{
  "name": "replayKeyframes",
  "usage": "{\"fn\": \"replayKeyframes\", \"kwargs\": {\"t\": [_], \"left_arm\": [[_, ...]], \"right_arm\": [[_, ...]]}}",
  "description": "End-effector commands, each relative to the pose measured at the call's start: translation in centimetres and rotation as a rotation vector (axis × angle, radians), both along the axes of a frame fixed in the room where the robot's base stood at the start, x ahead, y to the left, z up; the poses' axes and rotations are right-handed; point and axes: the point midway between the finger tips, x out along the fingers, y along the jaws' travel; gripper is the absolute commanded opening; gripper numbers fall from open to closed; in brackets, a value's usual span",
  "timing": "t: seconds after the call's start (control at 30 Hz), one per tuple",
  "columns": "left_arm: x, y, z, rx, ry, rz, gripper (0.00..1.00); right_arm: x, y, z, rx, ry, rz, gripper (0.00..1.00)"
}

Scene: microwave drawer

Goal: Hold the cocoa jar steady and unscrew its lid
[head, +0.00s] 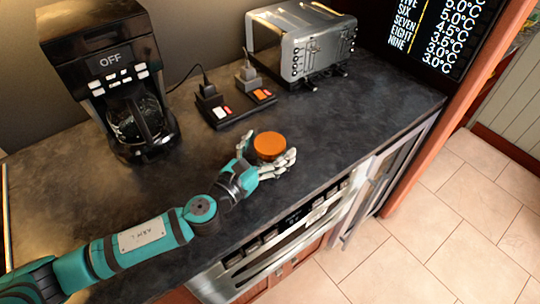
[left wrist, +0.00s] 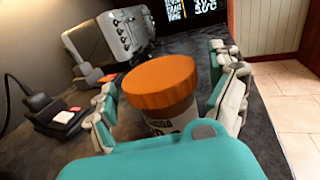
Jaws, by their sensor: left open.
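The cocoa jar's orange lid (head: 270,146) shows from above on the dark counter, near its front edge. In the left wrist view the lid (left wrist: 162,80) sits on the jar (left wrist: 172,120), which has a pale label with dark print. My left gripper (head: 268,158) is open, with its fingers on both sides of the jar. In the left wrist view a finger stands at each side, and gaps show between fingers and jar. The jar's lower part is hidden behind my teal hand. My right gripper is in neither view.
A coffee maker (head: 108,70) with a glass pot stands at the back left. The counter (head: 375,115) to the right is clear. An oven (head: 290,245) is below the front edge.

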Motion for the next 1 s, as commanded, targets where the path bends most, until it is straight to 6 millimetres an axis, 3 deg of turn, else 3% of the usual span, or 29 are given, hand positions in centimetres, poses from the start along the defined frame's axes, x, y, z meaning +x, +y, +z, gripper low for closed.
{"fn": "replayKeyframes", "kwargs": {"t": [0.3,0.83,1.0], "left_arm": [[0.58,-0.41,-0.05,0.001,0.001,0.000,0.92],[0.55,-0.39,-0.05,0.001,0.001,0.000,0.24],[0.56,-0.39,0.03,0.000,0.000,0.000,0.24]], "right_arm": [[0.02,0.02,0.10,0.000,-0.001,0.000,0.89],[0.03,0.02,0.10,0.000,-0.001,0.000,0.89],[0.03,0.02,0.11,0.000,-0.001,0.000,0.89]]}}
